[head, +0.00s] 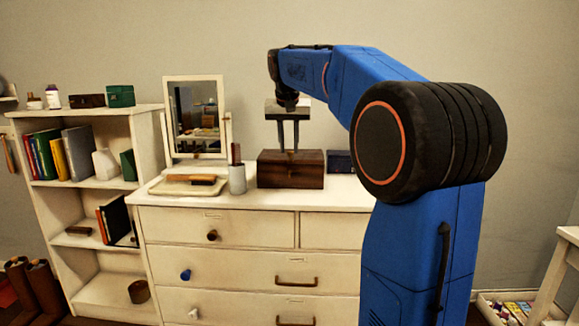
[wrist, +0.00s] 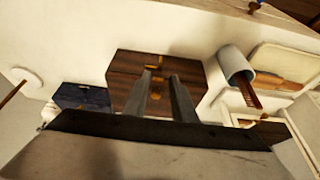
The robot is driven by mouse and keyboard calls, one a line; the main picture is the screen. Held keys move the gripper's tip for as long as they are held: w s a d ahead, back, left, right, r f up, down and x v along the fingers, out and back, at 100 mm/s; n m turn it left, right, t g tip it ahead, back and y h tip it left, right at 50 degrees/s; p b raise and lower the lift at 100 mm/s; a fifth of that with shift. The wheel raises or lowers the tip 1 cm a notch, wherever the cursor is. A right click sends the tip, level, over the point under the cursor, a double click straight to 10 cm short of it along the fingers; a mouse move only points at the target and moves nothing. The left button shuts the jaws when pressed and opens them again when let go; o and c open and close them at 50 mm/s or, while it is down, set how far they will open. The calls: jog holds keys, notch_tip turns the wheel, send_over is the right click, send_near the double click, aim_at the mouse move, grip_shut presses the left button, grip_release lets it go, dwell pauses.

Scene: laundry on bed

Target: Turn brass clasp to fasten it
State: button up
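A dark brown wooden box (head: 290,175) stands on top of the white dresser. The clasp is too small to make out in the head view. My gripper (head: 288,150) points down over the box. In the wrist view my gripper (wrist: 160,75) has its two grey fingers apart with nothing held, one on each side of the brass. I cannot tell whether the fingertips touch the box.
A dark blue box (head: 340,161) stands close to the right of the wooden box. A grey cup (head: 237,180) with a brown item stands close on its left. A tray (head: 165,188) with a brush and a mirror (head: 196,118) are further left.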

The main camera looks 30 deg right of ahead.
aim_at(290, 169)
jog(key=x, duration=0.8)
jog(key=shift+w+f, duration=0.1)
jog(key=shift+f, duration=0.25)
grip_shut()
